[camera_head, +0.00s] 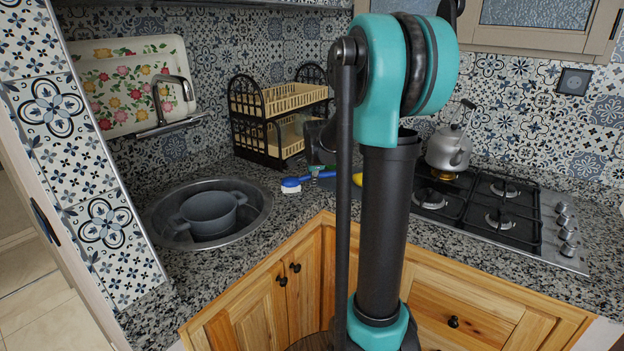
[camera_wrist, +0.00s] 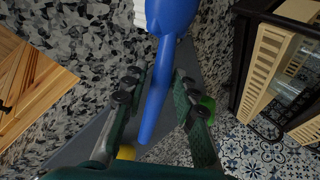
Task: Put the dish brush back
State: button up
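The dish brush (camera_wrist: 165,75) has a blue handle and white bristles. In the wrist view its handle runs down between the two fingers of my gripper (camera_wrist: 160,86), and the fingertips close in on both sides of it. The head end is cut off at the top. In the head view the brush (camera_head: 292,184) shows low at the counter's back corner, bristles toward the left. I cannot tell whether the brush touches the counter.
A two-tier rack (camera_head: 263,125) stands behind. A sink (camera_head: 258,209) with a grey pot (camera_head: 209,214) is at left. A gas hob (camera_head: 480,210) with a kettle (camera_head: 449,149) is at right. Green (camera_wrist: 208,106) and yellow (camera_wrist: 126,152) items lie near my gripper.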

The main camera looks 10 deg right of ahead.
jog(key=d+v, duration=0.1)
jog(key=v, duration=0.9)
jog(key=s+a+f+n+g, duration=0.1)
jog(key=s+a+f+n, duration=0.1)
jog(key=s+f+n, duration=0.7)
jog(key=s+a+f+n+g+y, duration=0.1)
jog(key=s+a+f+n, duration=0.2)
jog(key=s+f+n, duration=0.6)
jog(key=s+f, duration=0.2)
jog(key=s, duration=0.8)
jog(key=shift+a+f+g, duration=0.25)
jog(key=shift+f+g, duration=0.05)
jog(key=shift+f, duration=0.1)
jog(key=shift+o, duration=0.6)
